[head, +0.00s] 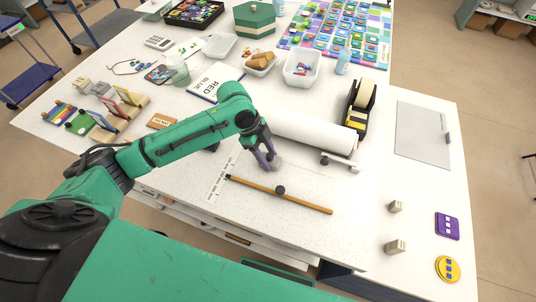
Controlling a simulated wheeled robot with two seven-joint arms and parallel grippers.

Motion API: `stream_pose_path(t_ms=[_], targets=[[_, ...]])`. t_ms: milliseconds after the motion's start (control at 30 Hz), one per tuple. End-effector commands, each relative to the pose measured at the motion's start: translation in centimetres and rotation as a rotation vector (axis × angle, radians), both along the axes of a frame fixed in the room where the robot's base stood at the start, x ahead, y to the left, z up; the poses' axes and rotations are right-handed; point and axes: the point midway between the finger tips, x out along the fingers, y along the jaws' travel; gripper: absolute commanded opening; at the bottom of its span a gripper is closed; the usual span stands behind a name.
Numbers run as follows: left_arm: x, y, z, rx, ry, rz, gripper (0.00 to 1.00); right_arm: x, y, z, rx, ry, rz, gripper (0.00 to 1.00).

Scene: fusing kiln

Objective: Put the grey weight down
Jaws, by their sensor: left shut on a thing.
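My left gripper (268,161) is shut on the grey weight (277,164), a small light grey piece partly hidden by the fingers. It is over the white speckled board on the near part of the table, between a white roll and a wooden rod. I cannot tell whether the weight touches the surface. My right gripper is not in view.
The wooden rod (305,202) with a dark knob lies just in front of the gripper. The white roll (308,134) lies behind it. Two small beige blocks (395,206), a purple tile (447,226) and a yellow disc (449,268) are at right.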

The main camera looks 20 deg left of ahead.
Motion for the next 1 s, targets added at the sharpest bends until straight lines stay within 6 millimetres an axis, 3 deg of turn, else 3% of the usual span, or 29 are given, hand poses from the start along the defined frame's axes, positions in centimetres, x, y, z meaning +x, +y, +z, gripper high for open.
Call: stream_pose_path(t_ms=[33,100,500,900,1000], targets=[[0.0,0.0,-0.2,0.000,0.001,0.000,0.53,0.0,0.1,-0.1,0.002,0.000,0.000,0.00],[0.0,0.0,-0.1,0.000,0.001,0.000,0.79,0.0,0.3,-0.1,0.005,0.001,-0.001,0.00],[0.1,0.2,0.6,0.000,-0.001,0.001,0.79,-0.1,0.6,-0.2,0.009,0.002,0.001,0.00],[0.3,3.9,9.6,0.001,-0.002,0.002,0.79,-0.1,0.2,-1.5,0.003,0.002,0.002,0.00],[0.3,4.4,10.8,0.000,0.000,0.000,0.79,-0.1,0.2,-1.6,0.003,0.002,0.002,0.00]])
